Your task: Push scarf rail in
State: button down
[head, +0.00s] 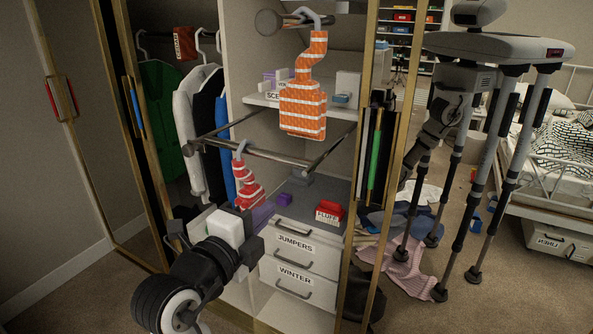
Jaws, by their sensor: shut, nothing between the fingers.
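A metal rail (277,155) stands pulled out at the front of the wardrobe, on side rods that run back inside. A red-and-white striped scarf (248,187) hangs from it on a hanger. A higher, shorter rail (268,23) carries an orange patterned scarf (303,103). I cannot tell from any label which one is the scarf rail. My gripper (243,217) is low in front of the wardrobe, just below the red scarf, shut and empty. Its fingertips are small and partly lost against the dark background. Whether it touches the scarf is unclear; it looks apart from the rail.
Drawers labelled JUMPERS (294,242) and WINTER (294,280) are closed below. A red box (329,210) and a purple block (284,199) sit on the counter. Coats (190,125) hang at left. A tall brass-framed door edge stands at right, with clothes (400,258) on the floor beyond.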

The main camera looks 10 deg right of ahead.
aim_at(304, 175)
jog(key=p+x, duration=0.5)
jog(key=x, duration=0.7)
jog(key=shift+w+d, duration=0.1)
